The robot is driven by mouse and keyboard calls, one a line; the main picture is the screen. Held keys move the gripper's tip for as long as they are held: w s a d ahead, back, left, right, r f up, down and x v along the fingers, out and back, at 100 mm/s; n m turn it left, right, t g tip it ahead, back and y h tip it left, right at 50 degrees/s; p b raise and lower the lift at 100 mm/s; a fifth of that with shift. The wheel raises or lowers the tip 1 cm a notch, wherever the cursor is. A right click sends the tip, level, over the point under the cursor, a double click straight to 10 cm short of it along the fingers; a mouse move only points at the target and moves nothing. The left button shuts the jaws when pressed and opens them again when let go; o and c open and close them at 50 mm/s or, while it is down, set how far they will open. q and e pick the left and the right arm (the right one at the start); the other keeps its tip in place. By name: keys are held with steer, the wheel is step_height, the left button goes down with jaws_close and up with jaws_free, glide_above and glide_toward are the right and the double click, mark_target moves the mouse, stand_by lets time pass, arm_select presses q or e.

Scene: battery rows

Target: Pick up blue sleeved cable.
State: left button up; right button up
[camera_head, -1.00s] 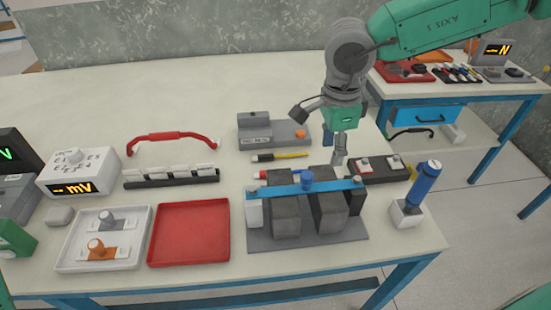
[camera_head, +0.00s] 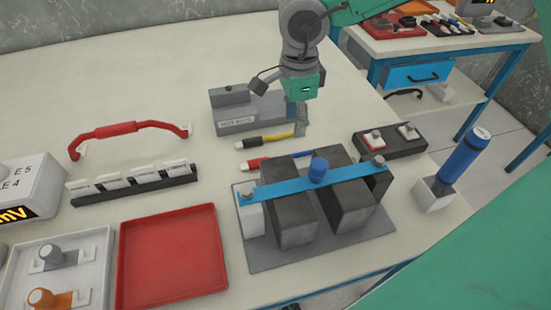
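My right gripper (camera_head: 301,125) points down, with its fingers seen nearly edge-on, so its opening cannot be judged. It is beside the right end of a yellow-and-black cable-like piece (camera_head: 266,140) with a white tip. Just in front lies a red piece with a white tip (camera_head: 257,163). A small blue end (camera_head: 302,154) shows at its right, behind the battery block; this may be the blue sleeved cable, but most of it is hidden. I cannot tell whether the fingers touch anything. My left gripper is not in view.
A blue bar (camera_head: 285,184) spans dark battery blocks (camera_head: 290,215) in front of the gripper. A grey fixture (camera_head: 235,120) stands behind left, a dark switch block (camera_head: 375,145) at right. A blue-handled tool (camera_head: 465,157) stands upright farther right. A red tray (camera_head: 170,255) is empty.

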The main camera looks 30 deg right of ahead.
glide_above(294, 153)
step_height(294, 153, down, 5)
steer(key=shift+w+f+b, duration=0.1)
steer(key=shift+w+b, duration=0.05)
steer(key=shift+b, duration=0.3)
step_height(294, 153, down, 5)
steer(key=shift+f+b, duration=0.1)
steer(key=shift+b, duration=0.6)
jaws_close()
